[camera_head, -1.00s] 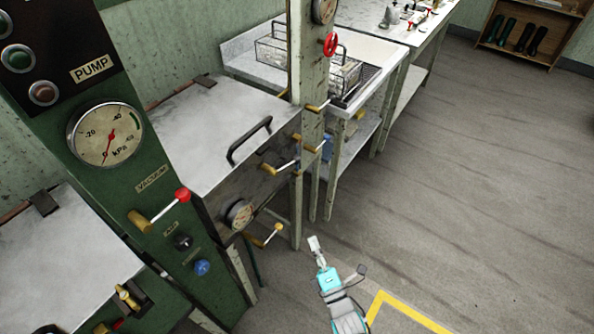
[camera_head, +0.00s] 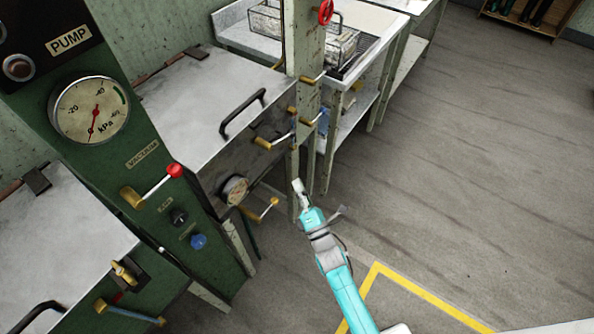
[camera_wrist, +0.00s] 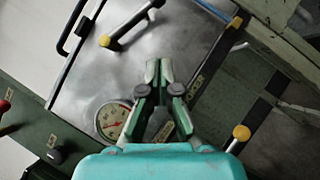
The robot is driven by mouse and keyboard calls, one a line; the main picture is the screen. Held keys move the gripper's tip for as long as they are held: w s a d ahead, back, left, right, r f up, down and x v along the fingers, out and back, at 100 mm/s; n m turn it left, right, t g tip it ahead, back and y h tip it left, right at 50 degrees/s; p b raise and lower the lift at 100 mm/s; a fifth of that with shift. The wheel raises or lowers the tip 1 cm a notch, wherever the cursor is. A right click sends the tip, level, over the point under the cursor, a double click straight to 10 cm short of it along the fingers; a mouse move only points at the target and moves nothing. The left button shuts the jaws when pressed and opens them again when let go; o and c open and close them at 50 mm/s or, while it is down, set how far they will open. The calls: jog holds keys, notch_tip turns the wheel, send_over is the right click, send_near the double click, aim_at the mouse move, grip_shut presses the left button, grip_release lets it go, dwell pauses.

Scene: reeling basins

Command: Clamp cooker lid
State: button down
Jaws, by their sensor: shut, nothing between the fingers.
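The cooker's grey metal lid (camera_head: 200,95) lies flat and looks closed on its box, with a black bar handle (camera_head: 243,112). A brass-ended clamp lever (camera_head: 272,140) sits at the lid's front edge; a yellow-tipped lever (camera_wrist: 125,28) shows there in the wrist view. A round gauge (camera_head: 234,190) is on the cooker's front, also in the wrist view (camera_wrist: 113,120). My gripper (camera_head: 298,186) is shut and empty, in front of the cooker and apart from the clamp lever. In the wrist view, its closed fingertips (camera_wrist: 159,68) overlap the cooker's front face.
The green pump panel (camera_head: 130,150) with a gauge and red-knobbed lever stands left of the cooker. A worn post (camera_head: 306,105) with brass valves stands at its right. A lower yellow-knobbed lever (camera_head: 262,208) juts from the front. The floor (camera_head: 450,150) at right is clear.

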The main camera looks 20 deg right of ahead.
jog(key=d+r+x, duration=0.1)
jog(key=d+x, duration=0.1)
jog(key=x, duration=0.9)
jog(key=shift+w+d+r, duration=0.2)
jog(key=shift+r, duration=0.05)
jog(key=shift+w+d+r+n+y, duration=0.15)
jog(key=shift+r+n+y, duration=0.15)
jog(key=shift+n, duration=0.1)
